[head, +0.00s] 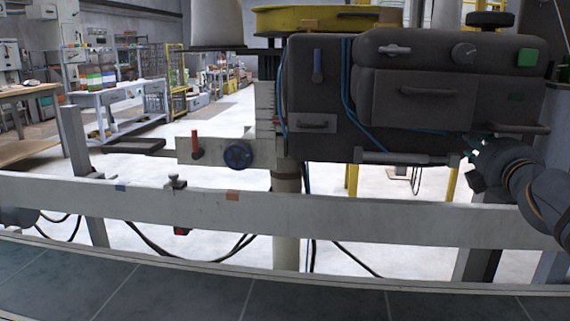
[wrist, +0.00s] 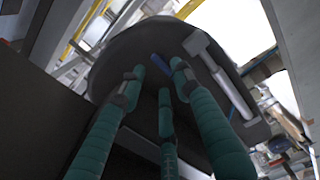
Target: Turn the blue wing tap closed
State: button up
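A narrow blue piece (wrist: 160,63), perhaps the wing tap, shows beyond my fingertips on a dark rounded surface in the wrist view. It is partly hidden by the fingers, and I cannot tell its angle. My gripper (wrist: 160,78) has three teal fingers spread apart with nothing between them; contact with the blue piece cannot be told. In the head view my gripper (head: 474,151) is at the lower right of the dark machine (head: 340,115). That view also shows an upright blue lever (head: 317,66) on the machine's front and a round blue knob (head: 237,155) to its left.
A grey T-shaped handle (wrist: 205,55) is close beside the fingers in the wrist view. A green button (head: 527,57), a grey pull handle (head: 517,128) and a horizontal bar (head: 405,158) are on the machine. A pale rail (head: 330,217) crosses in front, below it.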

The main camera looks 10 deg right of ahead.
jog(key=shift+w+d+n+b, duration=0.2)
jog(key=shift+w+n, duration=0.15)
jog(key=shift+w, duration=0.3)
jog(key=shift+w+d+n+b, duration=0.1)
jog(key=shift+w+d+n, duration=0.1)
jog(key=shift+w+n, duration=0.3)
jog(key=shift+w, duration=0.25)
